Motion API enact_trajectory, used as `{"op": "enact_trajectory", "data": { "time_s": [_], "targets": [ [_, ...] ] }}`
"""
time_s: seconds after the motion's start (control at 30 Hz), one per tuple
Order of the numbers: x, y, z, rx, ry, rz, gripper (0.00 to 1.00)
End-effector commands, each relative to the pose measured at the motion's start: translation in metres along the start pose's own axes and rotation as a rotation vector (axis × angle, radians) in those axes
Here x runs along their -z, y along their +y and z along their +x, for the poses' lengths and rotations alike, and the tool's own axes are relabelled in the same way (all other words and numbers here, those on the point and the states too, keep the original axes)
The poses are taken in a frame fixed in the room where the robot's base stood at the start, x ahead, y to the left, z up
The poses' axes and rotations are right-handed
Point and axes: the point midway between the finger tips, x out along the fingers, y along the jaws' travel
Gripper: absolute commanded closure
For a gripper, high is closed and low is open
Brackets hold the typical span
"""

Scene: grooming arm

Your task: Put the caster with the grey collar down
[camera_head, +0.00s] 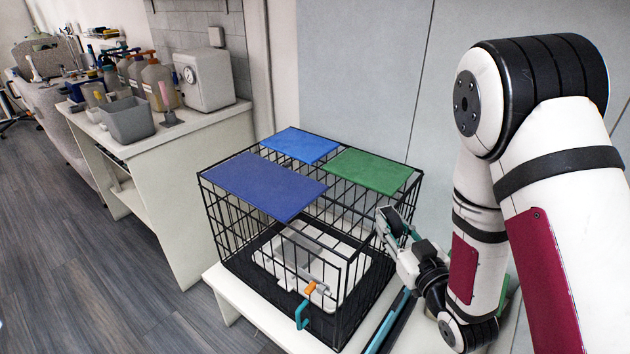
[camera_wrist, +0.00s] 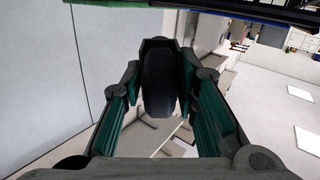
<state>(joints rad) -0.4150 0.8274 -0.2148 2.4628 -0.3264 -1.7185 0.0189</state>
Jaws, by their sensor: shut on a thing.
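In the wrist view, a dark, rounded wheel-like caster (camera_wrist: 158,82) sits between the green-lined fingers of my gripper (camera_wrist: 160,100). My gripper is shut on it. I cannot make out a grey collar on it from here. In the head view my gripper (camera_head: 394,228) is at the right side of the black wire cage (camera_head: 213,222), close to its upper right edge. The caster cannot be told apart from the gripper there.
Two blue panels (camera_head: 262,186) (camera_head: 300,144) and a green panel (camera_head: 370,170) lie on the cage top. A white tray (camera_head: 330,260) is inside. The cage stands on a white table (camera_head: 232,290) with a teal-edged strip (camera_head: 388,322) beside it. A wall rises behind.

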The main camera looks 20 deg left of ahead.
Motion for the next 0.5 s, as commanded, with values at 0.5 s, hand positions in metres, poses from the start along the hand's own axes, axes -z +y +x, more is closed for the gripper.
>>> {"op": "enact_trajectory", "data": {
  "time_s": [0.5],
  "targets": [
    [0.023, -0.052, 0.048, 0.242, 0.044, 0.079, 1.00]
  ]
}}
